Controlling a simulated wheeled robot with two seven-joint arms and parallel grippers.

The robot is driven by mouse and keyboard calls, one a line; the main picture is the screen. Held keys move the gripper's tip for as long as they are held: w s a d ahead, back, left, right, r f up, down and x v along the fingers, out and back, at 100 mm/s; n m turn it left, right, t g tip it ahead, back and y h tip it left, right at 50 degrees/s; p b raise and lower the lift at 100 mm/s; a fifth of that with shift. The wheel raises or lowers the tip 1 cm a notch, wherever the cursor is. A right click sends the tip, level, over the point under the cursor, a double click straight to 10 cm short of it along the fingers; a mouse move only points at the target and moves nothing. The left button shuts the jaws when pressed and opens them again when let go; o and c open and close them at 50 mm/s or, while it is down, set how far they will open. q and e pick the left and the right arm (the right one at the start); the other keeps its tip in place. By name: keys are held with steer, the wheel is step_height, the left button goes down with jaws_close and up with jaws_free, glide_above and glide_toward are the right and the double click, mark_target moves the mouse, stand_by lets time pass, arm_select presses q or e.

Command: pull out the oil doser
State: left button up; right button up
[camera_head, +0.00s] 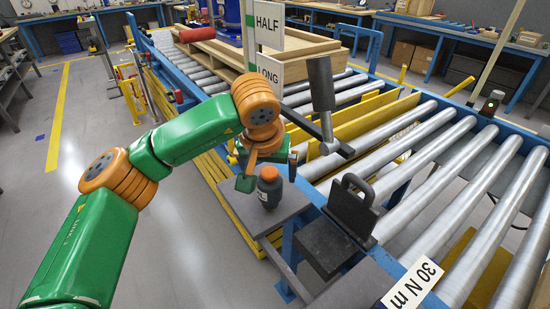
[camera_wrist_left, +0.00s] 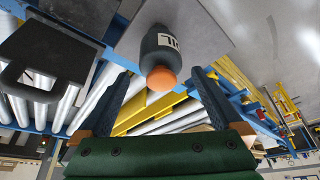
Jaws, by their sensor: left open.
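The oil doser, a dark grey bottle with an orange cap and a white label (camera_head: 269,192), stands upright on a grey shelf plate (camera_head: 310,196) beside the roller conveyor. My left gripper (camera_head: 268,170) is just above the doser, with its fingers to either side of the cap. In the left wrist view the oil doser (camera_wrist_left: 160,45) points its orange cap at my left gripper (camera_wrist_left: 157,82). The two dark fingers are apart, with visible gaps on both sides of the cap. My right gripper is not seen.
A black block with an upright handle (camera_head: 352,200) stands right of the doser. A dark tool with a thick grip (camera_head: 321,90) rises behind the gripper. A HALF/LONG sign (camera_head: 268,45) and a wooden pallet (camera_head: 290,48) are further back. A "30 N m" label (camera_head: 412,284) lies in front.

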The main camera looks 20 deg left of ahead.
mark_target(270, 184)
arm_select(q)
steer(key=p+x, duration=0.1)
steer(key=x, duration=0.4)
steer(key=shift+s+f, duration=0.15)
steer(key=shift+f, duration=0.15)
steer(key=shift+w+f, duration=0.2)
steer(key=shift+f, duration=0.25)
steer(key=shift+s+r, duration=0.1)
steer(key=shift+c, duration=0.4)
steer(key=c, duration=1.5)
steer(key=o, duration=0.9)
steer(key=c, duration=0.9)
steer(key=shift+r+p, duration=0.15)
steer(key=shift+p, duration=0.15)
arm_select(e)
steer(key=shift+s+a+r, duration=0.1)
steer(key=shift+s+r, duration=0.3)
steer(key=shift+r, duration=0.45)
arm_select(q)
steer(key=shift+r, duration=0.2)
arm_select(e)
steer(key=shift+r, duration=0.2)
arm_select(q)
steer(key=shift+r+p, duration=0.25)
steer(key=shift+p, duration=0.05)
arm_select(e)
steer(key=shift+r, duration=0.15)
